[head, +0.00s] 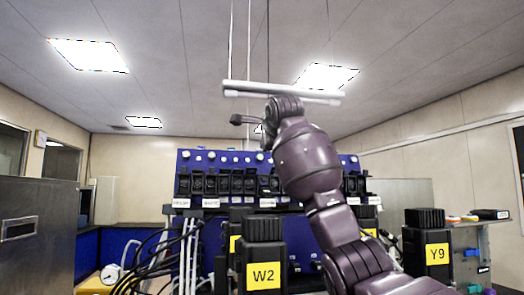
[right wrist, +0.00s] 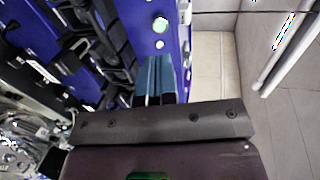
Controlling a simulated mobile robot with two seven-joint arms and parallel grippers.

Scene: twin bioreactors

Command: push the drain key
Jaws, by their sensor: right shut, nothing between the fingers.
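A blue panel (head: 222,160) stands ahead with a row of small pale round buttons along its top and black blocks below them. I cannot tell which part is the drain key; the labels are too small to read. In the right wrist view, a pale green-lit round button (right wrist: 160,25) and a smaller white one (right wrist: 159,44) sit on the panel (right wrist: 136,22). My right gripper (right wrist: 158,64) is shut and empty, its blue-grey fingers close to these buttons. I cannot tell if it touches the panel. My purple right arm hides part of the panel in the head view.
A black-capped block labelled W2 (head: 264,254) stands in front of the panel, and one labelled Y9 (head: 427,240) stands at right. Cables and pale tubes (head: 190,255) hang at left. A white bar (head: 285,92) hangs overhead. A grey cabinet (head: 38,250) stands far left.

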